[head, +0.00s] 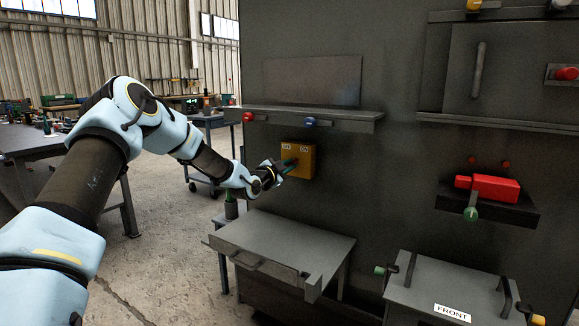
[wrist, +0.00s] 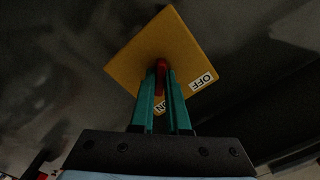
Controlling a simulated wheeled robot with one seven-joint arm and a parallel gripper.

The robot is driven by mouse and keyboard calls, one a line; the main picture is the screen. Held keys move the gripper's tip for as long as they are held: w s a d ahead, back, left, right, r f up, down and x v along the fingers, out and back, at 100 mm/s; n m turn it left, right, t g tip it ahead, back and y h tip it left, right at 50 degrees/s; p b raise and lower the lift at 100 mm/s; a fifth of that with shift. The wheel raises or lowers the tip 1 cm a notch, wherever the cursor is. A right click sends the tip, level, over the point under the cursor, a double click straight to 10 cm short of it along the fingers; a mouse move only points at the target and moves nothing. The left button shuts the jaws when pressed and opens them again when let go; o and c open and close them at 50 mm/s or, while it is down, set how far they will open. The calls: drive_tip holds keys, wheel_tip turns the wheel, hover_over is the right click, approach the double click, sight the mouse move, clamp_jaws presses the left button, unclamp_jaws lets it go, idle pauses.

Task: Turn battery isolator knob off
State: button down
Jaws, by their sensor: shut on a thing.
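The battery isolator is a yellow box (head: 304,157) on the grey enclosure wall, below a shelf in the head view. In the wrist view its yellow face (wrist: 178,45) looks tilted, with an OFF label at the right and an ON label at the bottom, partly covered by the fingers. The red knob (wrist: 161,66) stands at the middle of the face. My gripper (wrist: 162,80) has green fingers shut around the red knob. In the head view my gripper (head: 289,165) reaches the box from the left and hides the knob.
A shelf (head: 310,119) with red and blue knobs under it runs above the box. A grey drawer or tray (head: 285,245) juts out below. A red device (head: 490,188) sits on a black ledge to the right. A lid labelled FRONT (head: 450,290) is at lower right.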

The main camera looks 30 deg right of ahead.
drive_tip(key=shift+f+n+b, duration=0.1)
drive_tip(key=shift+n+b, duration=2.95)
drive_tip(key=shift+n, duration=5.85)
drive_tip(key=c, duration=0.9)
unclamp_jaws()
